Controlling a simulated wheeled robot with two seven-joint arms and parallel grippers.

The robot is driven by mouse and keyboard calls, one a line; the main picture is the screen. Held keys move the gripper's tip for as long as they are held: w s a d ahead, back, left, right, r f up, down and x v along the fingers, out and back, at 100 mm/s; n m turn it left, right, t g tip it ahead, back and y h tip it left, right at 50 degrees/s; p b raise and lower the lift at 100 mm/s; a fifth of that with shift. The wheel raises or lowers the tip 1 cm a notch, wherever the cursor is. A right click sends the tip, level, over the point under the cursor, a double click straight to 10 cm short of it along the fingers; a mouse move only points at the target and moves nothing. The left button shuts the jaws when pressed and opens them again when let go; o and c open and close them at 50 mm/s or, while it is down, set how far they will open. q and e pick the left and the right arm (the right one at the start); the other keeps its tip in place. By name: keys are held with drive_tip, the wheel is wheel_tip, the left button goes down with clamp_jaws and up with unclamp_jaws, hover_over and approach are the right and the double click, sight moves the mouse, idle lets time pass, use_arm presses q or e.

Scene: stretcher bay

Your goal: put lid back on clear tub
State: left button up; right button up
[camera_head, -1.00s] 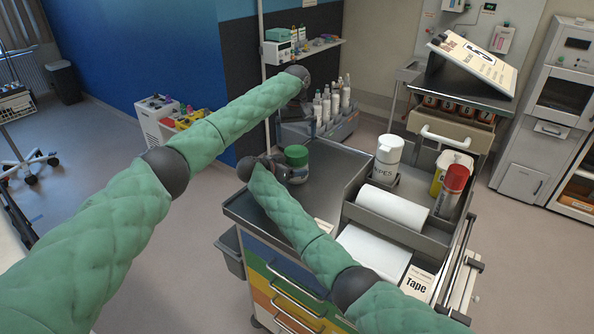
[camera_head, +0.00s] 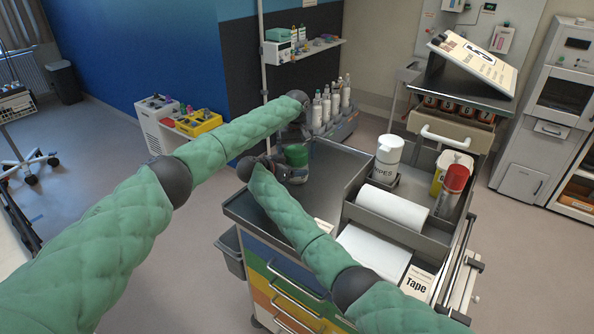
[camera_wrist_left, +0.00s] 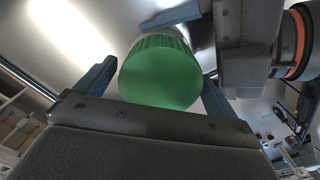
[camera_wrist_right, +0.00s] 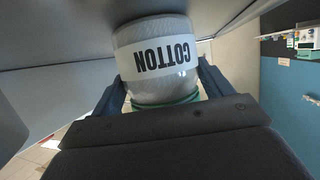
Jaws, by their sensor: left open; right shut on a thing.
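The clear tub (camera_head: 298,174) stands on the trolley top, with a green lid (camera_head: 297,154) at its top. In the right wrist view the tub (camera_wrist_right: 158,80) shows a white COTTON label, upside down, and a thin green edge near its mouth. My right gripper (camera_head: 278,168) is shut around the tub's side. My left gripper (camera_head: 299,130) is above the lid, mostly hidden by its wrist. In the left wrist view the lid's flat top (camera_wrist_left: 160,82) lies between the open fingers, with a gap at the left finger. I cannot tell whether the lid is fully seated.
The grey trolley top (camera_head: 328,172) is clear right of the tub. A grey organiser (camera_head: 352,212) holds a wipes canister (camera_head: 387,158), a white roll (camera_head: 392,207) and a red-capped can (camera_head: 450,190). Several bottles (camera_head: 335,100) stand behind the tub.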

use_arm(q)
drive_tip(key=c, duration=1)
drive_tip(key=m, duration=1.1)
drive_tip(key=shift+m, duration=0.3)
drive_tip(key=o, duration=1.1)
wheel_tip(320, 180, up, 12)
drive_tip(key=shift+f, duration=0.1)
